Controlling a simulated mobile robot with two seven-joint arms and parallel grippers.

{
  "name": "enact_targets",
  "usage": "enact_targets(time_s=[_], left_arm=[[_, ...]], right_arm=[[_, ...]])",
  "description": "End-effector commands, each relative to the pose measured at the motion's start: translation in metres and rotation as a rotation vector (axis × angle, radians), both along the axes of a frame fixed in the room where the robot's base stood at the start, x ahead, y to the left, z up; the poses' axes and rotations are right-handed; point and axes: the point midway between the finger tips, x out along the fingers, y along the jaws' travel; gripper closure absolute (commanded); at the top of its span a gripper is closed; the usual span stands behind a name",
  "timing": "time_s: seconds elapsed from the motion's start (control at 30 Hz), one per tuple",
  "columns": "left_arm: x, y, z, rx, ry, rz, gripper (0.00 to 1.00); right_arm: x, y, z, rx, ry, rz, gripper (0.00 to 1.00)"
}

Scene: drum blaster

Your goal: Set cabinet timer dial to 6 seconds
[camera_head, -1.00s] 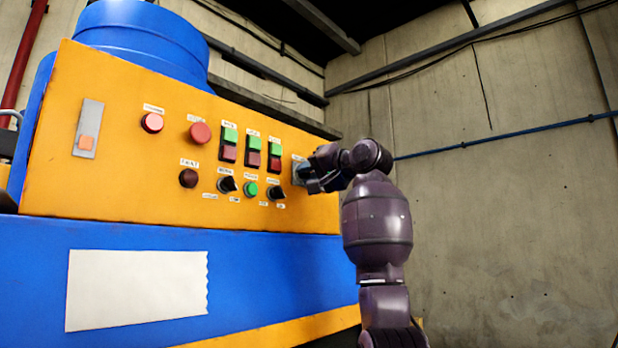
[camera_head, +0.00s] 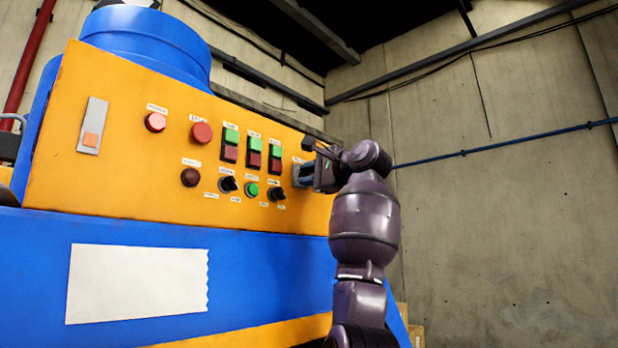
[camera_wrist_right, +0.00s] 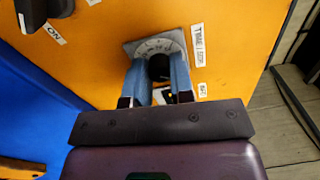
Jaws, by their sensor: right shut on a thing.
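The timer dial (camera_wrist_right: 151,45) is a grey square plate with a round marked scale on the orange cabinet panel, beside a label that seems to read "TIMER". My right gripper (camera_wrist_right: 159,76) has its two blue-grey fingers on either side of the dark knob (camera_wrist_right: 160,67) at the dial's centre and is shut on it. The fingers cover part of the scale, and I cannot read the setting. In the head view my right gripper (camera_head: 308,174) is at the panel's right end, largely hiding the dial. My left gripper is not in view.
The orange panel (camera_head: 110,180) carries red buttons, green-and-red switch pairs and black selector knobs (camera_head: 276,194) just left of my gripper. In the wrist view a black selector (camera_wrist_right: 40,10) is at upper left. Open space and a concrete wall (camera_head: 500,230) are to the right.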

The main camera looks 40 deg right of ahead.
Motion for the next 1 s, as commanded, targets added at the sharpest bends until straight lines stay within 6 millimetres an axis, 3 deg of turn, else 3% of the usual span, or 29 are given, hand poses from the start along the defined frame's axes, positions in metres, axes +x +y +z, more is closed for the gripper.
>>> enact_targets(time_s=[0.4, 0.93, 0.97, 1.0], left_arm=[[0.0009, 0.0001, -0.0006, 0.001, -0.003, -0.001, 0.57], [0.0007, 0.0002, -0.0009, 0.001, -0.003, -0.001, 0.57], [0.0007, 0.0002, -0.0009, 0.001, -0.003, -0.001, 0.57], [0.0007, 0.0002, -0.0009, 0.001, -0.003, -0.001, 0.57]], right_arm=[[0.0000, 0.0000, -0.0004, 0.177, 0.015, 0.000, 1.00], [0.0001, 0.0000, -0.0006, 0.199, 0.018, 0.000, 1.00], [0.0001, 0.0000, -0.0007, 0.198, 0.018, 0.000, 0.75], [0.0001, 0.0001, -0.0007, 0.198, 0.018, 0.000, 0.69]])
